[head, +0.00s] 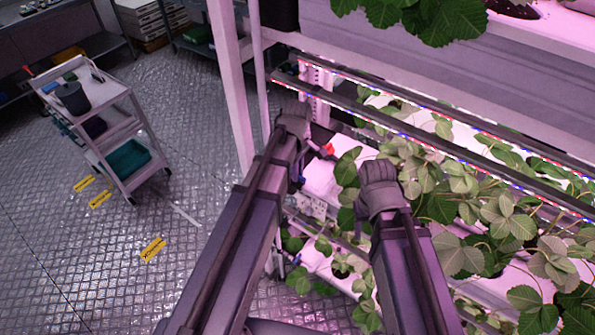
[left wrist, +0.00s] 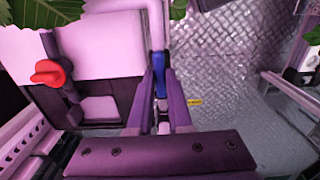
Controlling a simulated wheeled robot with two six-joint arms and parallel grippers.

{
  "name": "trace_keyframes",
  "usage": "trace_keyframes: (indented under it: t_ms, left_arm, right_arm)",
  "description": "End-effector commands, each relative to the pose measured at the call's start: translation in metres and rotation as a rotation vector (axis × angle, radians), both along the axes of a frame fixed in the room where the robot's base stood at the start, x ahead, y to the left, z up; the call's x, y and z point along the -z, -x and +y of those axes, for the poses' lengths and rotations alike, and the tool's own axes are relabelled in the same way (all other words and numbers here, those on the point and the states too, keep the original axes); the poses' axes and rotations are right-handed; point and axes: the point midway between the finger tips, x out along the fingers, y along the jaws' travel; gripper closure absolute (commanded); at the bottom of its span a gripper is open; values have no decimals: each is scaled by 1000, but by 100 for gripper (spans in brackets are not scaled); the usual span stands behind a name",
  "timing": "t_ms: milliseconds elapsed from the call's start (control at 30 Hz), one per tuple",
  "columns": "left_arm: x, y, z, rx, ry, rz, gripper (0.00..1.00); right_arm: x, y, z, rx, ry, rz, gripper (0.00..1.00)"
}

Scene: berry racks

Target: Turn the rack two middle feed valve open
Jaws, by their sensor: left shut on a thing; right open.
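In the left wrist view, a blue valve handle (left wrist: 158,63) sits between the fingertips of my left gripper (left wrist: 159,80), which is shut on it. The handle appears in line with a pale pipe (left wrist: 156,20) just beyond it. In the head view, my left gripper (head: 296,128) is at the rack's left end; its fingertips and the blue handle are hidden there. My right gripper (head: 380,178) is open and apparently empty, in front of the leaves; its fingertips are mostly hidden.
A red knob (left wrist: 48,73) stands left of the handle; red also shows in the head view (head: 328,149). Strawberry leaves (head: 465,190) crowd the rack to the right. A white rack post (head: 232,90) stands beside my left arm. A cart (head: 120,110) stands on open floor at left.

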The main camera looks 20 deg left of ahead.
Motion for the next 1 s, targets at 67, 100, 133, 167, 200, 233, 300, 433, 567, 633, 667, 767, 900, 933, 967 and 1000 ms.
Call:
trace_keyframes:
  t_ms: [67, 100, 133, 167, 200, 233, 300, 433, 567, 633, 667, 767, 900, 933, 967, 1000]
  left_arm:
    - [0, 0, 0, -2, 0, 0, 100]
    - [0, 0, 0, -2, 0, 0, 78]
    - [0, 0, 0, -1, 0, 0, 75]
    - [0, 0, 0, -1, 0, 0, 71]
    - [0, 0, 0, -1, 0, 0, 67]
    - [0, 0, 0, -1, 0, 0, 63]
    - [0, 0, 0, -1, 0, 0, 56]
    - [0, 0, 0, 0, 0, 0, 52]
    - [0, 0, 0, 0, 0, 0, 52]
    - [-1, 0, 0, 0, 0, 0, 52]
    - [-2, 0, 0, 0, 0, 0, 52]
    - [-7, 0, 0, 0, 0, 0, 52]
    - [-19, 0, 0, 0, 0, 0, 52]
    - [-23, 0, 0, 0, 0, 0, 52]
    - [-27, 0, 0, 0, 0, 0, 52]
    - [-32, 0, 0, 0, 0, 0, 52]
  right_arm:
    - [0, 0, 0, 0, 0, 0, 50]
    - [0, 0, 0, 0, 0, 0, 50]
    - [0, 0, 0, 0, 0, 0, 50]
    - [0, 0, 0, 0, 0, 0, 50]
    - [0, 0, 0, 0, 0, 0, 50]
    - [0, 0, 0, 0, 0, 0, 50]
    - [0, 0, 0, 0, 0, 0, 50]
    - [0, 0, 0, 0, 0, 0, 50]
    - [0, 0, 0, 0, 0, 0, 50]
    - [-1, 0, 0, 0, 0, 0, 50]
    - [-2, 0, 0, 0, 0, 0, 50]
    - [-7, 0, 0, 0, 0, 0, 50]
    - [-19, 0, 0, 1, 0, 0, 50]
    - [-23, 0, 0, 1, 0, 0, 50]
    - [-26, 0, 0, 2, -1, 0, 50]
    - [-32, 0, 0, 2, -1, 1, 50]
